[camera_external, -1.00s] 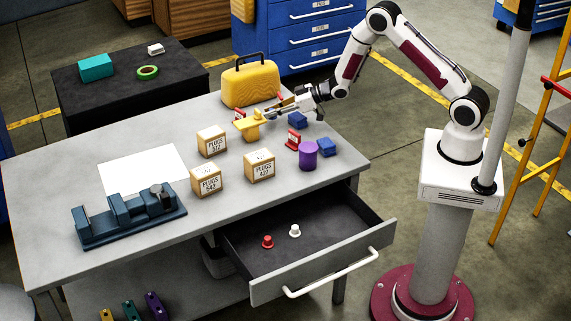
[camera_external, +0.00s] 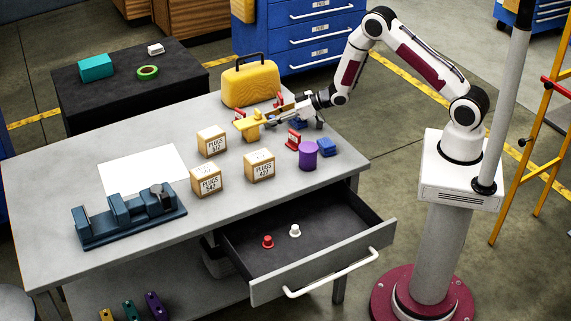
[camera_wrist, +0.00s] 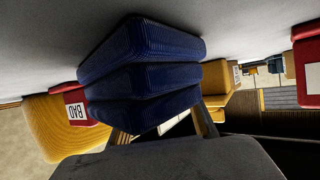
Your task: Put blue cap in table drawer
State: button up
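The open table drawer (camera_external: 262,212) holds a red cap (camera_external: 268,241) and a white cap (camera_external: 295,230), standing apart on its dark floor. I cannot make out a blue cap for certain. My gripper (camera_external: 270,112) is low over the back right of the table, beside a yellow part (camera_external: 248,126) and close to a blue ribbed block (camera_external: 298,121). The blue ribbed block (camera_wrist: 145,70) fills the middle of the wrist view, close to the camera. The finger opening and any contact are unclear.
A yellow case (camera_external: 251,84) stands behind my gripper. A purple cylinder (camera_external: 308,156), a second blue block (camera_external: 327,147) and a red piece (camera_external: 292,140) stand at the right. Several plug boxes (camera_external: 259,166) stand mid-table, with a blue fixture (camera_external: 130,215) at the left.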

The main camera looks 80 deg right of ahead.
aim_at(272, 116)
jog(key=shift+s, duration=0.1)
dwell(0.3)
jog(key=shift+v, duration=0.85)
jog(key=v, duration=0.3)
jog(key=shift+r, duration=0.45)
jog(key=shift+v, duration=1.25)
jog(key=shift+a, duration=0.1)
jog(key=shift+r, duration=0.15)
